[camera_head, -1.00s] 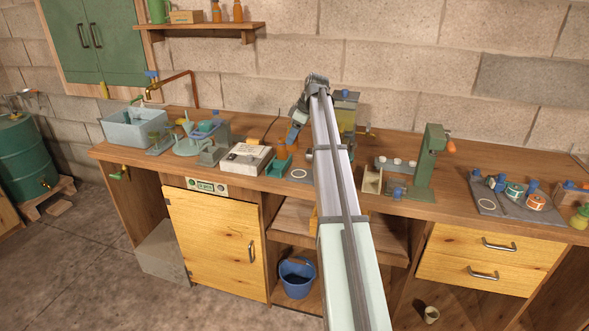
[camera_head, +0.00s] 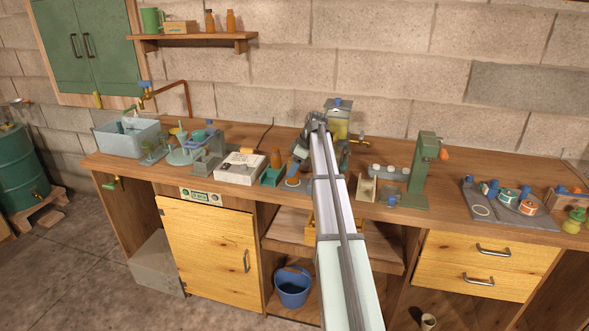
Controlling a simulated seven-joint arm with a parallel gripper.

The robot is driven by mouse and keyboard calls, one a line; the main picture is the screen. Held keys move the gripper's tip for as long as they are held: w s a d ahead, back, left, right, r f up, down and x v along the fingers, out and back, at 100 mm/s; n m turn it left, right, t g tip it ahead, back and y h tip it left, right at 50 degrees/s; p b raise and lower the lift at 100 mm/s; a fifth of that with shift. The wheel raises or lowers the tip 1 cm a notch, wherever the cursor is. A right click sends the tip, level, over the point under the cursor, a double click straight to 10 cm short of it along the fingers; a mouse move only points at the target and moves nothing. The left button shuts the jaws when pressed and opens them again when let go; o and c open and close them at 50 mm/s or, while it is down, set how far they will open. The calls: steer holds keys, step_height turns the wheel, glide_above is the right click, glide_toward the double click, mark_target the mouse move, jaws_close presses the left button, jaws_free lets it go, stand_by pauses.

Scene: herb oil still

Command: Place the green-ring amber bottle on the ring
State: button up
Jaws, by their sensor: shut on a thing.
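My gripper (camera_head: 295,168) points down over the worktop just left of my arm. It is shut on an amber bottle (camera_head: 292,183), of which only a small orange part shows below the fingers. Its green ring cannot be made out. The bottle is at the pale ring on the small grey plate beside the green tray; the bottle and gripper cover most of this ring. I cannot tell whether the bottle touches it. Another amber bottle (camera_head: 276,158) stands at the green tray (camera_head: 271,176), just left of my gripper.
A white box device (camera_head: 240,167) stands left of the green tray. A yellowish tank (camera_head: 339,122) is behind my arm, and a green press (camera_head: 422,170) stands to the right. Another pale ring (camera_head: 481,211) lies on a dark board (camera_head: 508,218) with several small jars at the far right.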

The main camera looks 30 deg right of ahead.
steer(key=shift+f, duration=0.35)
steer(key=o, duration=1.1)
steer(key=shift+c, duration=0.2)
steer(key=shift+r, duration=0.15)
steer(key=v, duration=1.2)
steer(key=shift+o, duration=0.3)
